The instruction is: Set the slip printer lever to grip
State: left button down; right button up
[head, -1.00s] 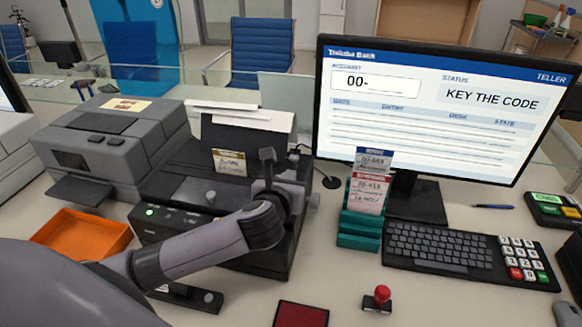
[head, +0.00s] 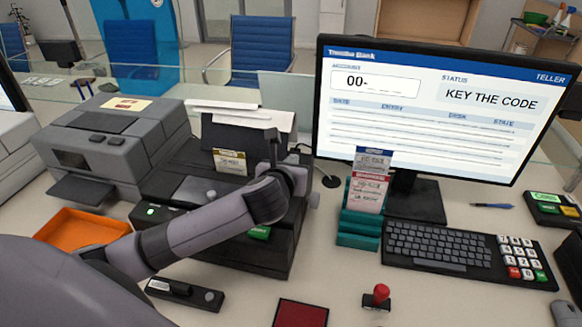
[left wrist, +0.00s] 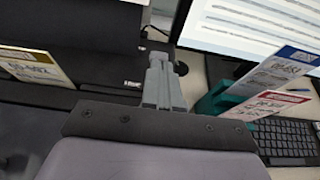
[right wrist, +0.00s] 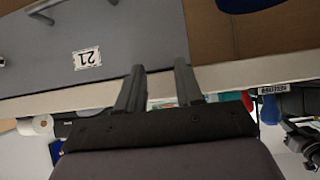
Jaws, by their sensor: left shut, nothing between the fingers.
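The slip printer (head: 268,256) is the dark machine in the middle of the counter, with paper standing at its back and a yellow-edged slip (head: 230,162) upright on it. My left gripper (head: 273,142) is over its right side, shut and empty. In the left wrist view the closed fingers (left wrist: 158,62) point at the printer's right end, with a small dark part just right of the tips. I cannot tell if this is the lever, or its setting. A grey knob (head: 314,200) shows on the printer's right side. My right gripper (right wrist: 158,88) is open and empty, away from the printer.
A teal holder (head: 358,228) with slips stands right of the printer, before the monitor (head: 430,110). A keyboard (head: 440,245), red-handled stamp (head: 377,295) and red pad (head: 300,314) lie nearer. An orange tray (head: 75,235) and grey machine (head: 120,145) are left.

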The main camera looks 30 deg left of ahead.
pick_arm(q)
jog(key=shift+w+a+r+g, duration=0.1)
jog(key=shift+w+r+g, duration=0.25)
jog(key=shift+g, duration=0.25)
jog(key=shift+w+a+r+g+h, duration=0.1)
jog(key=shift+w+r+g+h, duration=0.3)
jog(key=shift+g, duration=0.2)
jog(key=shift+w+a+r+g+h, duration=0.15)
jog(key=shift+w+r+g, duration=0.1)
jog(key=shift+w+g, duration=0.25)
jog(key=shift+w+a+r+g+h, duration=0.15)
jog(key=shift+w+r+g, duration=0.1)
jog(key=shift+g, duration=0.35)
jog(key=g, duration=0.1)
jog(key=w+g, duration=0.1)
jog(key=shift+w+a+r+g+h, duration=0.1)
jog(key=shift+w+r+g+h, duration=0.15)
jog(key=shift+w+g+h, duration=0.05)
jog(key=shift+w+a+f, duration=0.1)
jog(key=shift+w+a, duration=0.05)
jog(key=shift+w, duration=0.35)
jog(key=shift+r, duration=0.25)
jog(key=shift+r, duration=0.65)
jog(key=shift+s, duration=0.1)
